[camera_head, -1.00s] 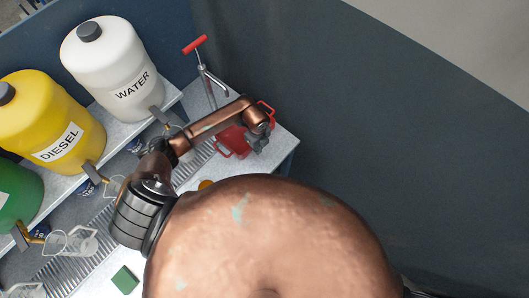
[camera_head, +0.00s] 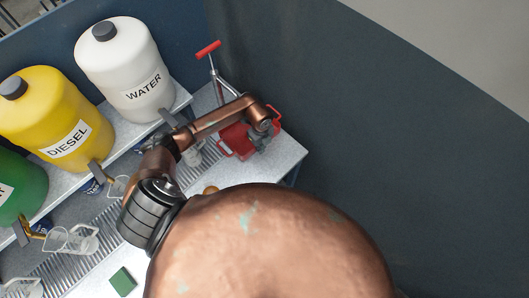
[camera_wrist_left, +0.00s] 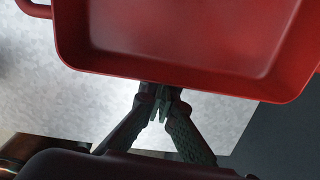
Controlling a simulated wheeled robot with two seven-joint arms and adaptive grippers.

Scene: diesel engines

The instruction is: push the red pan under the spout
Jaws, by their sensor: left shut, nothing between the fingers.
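The red pan (camera_head: 236,141) is a shallow tray with handles, on the grey worktop near its far right corner. My left arm partly hides it in the head view. It fills the top of the left wrist view (camera_wrist_left: 180,35), looking empty inside. A hand pump with a red T-handle (camera_head: 208,49) and a metal spout (camera_head: 222,82) stands just behind the pan. My left gripper (camera_head: 259,143) is at the pan's near right side. In the wrist view its fingertips (camera_wrist_left: 158,108) are shut and empty, close to the pan's outer wall; I cannot tell whether they touch. My right gripper is out of view.
A white WATER container (camera_head: 125,70), a yellow DIESEL container (camera_head: 55,118) and a green container (camera_head: 20,188) stand on a raised shelf at the left. Clear jugs (camera_head: 72,240) and a green block (camera_head: 122,281) are on the worktop. Bare worktop lies right of the pan.

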